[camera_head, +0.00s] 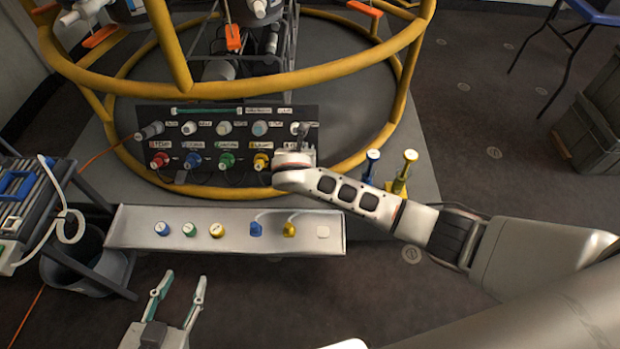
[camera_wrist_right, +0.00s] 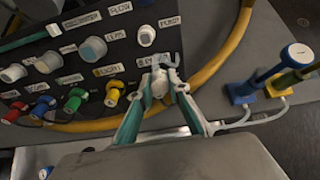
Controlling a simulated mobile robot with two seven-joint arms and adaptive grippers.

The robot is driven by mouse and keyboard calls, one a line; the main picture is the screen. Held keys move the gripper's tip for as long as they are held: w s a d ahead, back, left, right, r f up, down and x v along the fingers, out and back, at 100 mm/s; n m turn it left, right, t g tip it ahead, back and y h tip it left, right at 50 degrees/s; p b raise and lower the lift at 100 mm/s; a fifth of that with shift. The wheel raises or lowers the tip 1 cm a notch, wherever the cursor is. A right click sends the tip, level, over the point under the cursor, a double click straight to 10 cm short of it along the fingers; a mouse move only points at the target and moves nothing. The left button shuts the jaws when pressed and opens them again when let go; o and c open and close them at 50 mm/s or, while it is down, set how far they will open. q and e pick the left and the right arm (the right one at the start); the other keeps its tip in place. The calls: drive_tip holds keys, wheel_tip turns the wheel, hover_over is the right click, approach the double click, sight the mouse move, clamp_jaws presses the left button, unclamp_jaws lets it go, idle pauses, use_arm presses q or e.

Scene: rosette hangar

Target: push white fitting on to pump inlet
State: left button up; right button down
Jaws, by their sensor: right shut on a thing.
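My right gripper (camera_wrist_right: 162,80) is shut on the small white fitting (camera_wrist_right: 159,86) at the right end of the dark port panel (camera_head: 225,128). The fitting is at the panel face, beside a partly readable label in the lower row. The pump inlet is hidden behind the fitting and fingers, so I cannot tell whether they touch or how far the fitting is on. In the head view my right wrist covers this spot. My left gripper (camera_head: 178,293) is open and empty, low in front of the pale shelf.
Red, blue, green and yellow ports line the panel. A yellow ring rail (camera_head: 290,82) surrounds it. Blue (camera_head: 372,165) and yellow (camera_head: 405,172) upright tools stand to the right.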

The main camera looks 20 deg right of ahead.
drive_tip(key=t, duration=0.2)
approach(295, 131)
drive_tip(key=shift+x, duration=2.7)
drive_tip(key=shift+w+r, duration=0.1)
use_arm(q)
drive_tip(key=shift+w+r+p, duration=0.2)
drive_tip(key=shift+r+p, duration=0.05)
drive_tip(key=shift+r, duration=0.25)
drive_tip(key=shift+w+r+p, duration=0.15)
drive_tip(key=shift+r+p, duration=0.1)
drive_tip(key=shift+r, duration=0.25)
use_arm(e)
drive_tip(key=shift+r, duration=0.1)
use_arm(q)
drive_tip(key=shift+s+f, duration=0.1)
drive_tip(key=shift+f, duration=0.25)
use_arm(e)
drive_tip(key=shift+w+f, duration=0.25)
drive_tip(key=shift+f, duration=0.05)
drive_tip(key=shift+w+d, duration=0.1)
drive_tip(key=shift+w, duration=0.1)
drive_tip(key=c, duration=1.8)
unclamp_jaws()
drive_tip(key=shift+s, duration=0.1)
